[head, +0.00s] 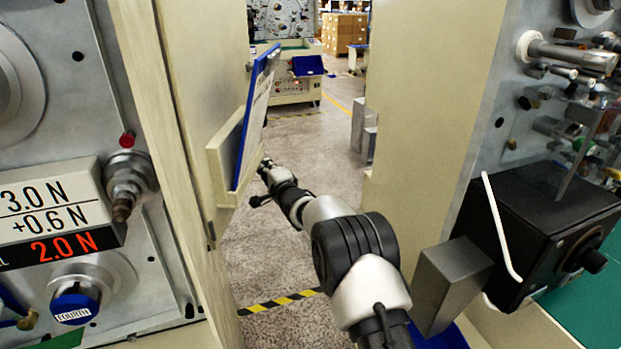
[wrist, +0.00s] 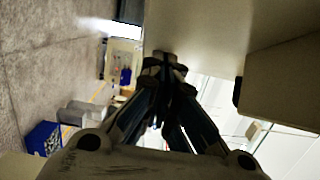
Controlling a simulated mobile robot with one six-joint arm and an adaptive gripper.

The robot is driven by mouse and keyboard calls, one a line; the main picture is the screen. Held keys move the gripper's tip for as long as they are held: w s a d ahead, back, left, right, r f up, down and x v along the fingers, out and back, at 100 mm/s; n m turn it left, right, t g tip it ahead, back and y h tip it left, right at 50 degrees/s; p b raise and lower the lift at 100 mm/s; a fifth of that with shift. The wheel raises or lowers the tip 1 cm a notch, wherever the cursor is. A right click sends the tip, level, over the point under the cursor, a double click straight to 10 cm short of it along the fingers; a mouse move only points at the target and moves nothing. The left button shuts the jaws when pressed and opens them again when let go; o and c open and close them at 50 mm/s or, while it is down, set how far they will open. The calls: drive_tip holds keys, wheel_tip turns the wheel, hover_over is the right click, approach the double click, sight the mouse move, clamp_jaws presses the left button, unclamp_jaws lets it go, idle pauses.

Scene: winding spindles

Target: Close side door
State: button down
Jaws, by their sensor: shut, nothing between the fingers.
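A tall cream panel (head: 205,70) on the left machine looks like the side door. It stands along the aisle and carries a cream pocket (head: 224,160) with a blue clipboard (head: 256,105). My gripper (head: 265,165) is beyond the pocket, close to the panel's far side in the picture. In the wrist view my gripper (wrist: 168,62) is shut and empty, its fingertips overlapping the lower edge of a cream surface (wrist: 200,30). I cannot tell whether they touch it. The door's hinge and latch are not clear.
Another machine (head: 540,120) stands close on the right, with a black box (head: 545,230) and a metal block (head: 450,280) jutting out. The aisle floor (head: 315,160) between is clear, with a yellow-black stripe (head: 280,302). Cardboard boxes (head: 343,32) stand far back.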

drive_tip(key=a+n+g+y+p, duration=0.2)
drive_tip(key=a+n+g+y, duration=0.1)
drive_tip(key=a, duration=0.7)
drive_tip(key=shift+a+y, duration=0.3)
drive_tip(key=shift+s, duration=0.1)
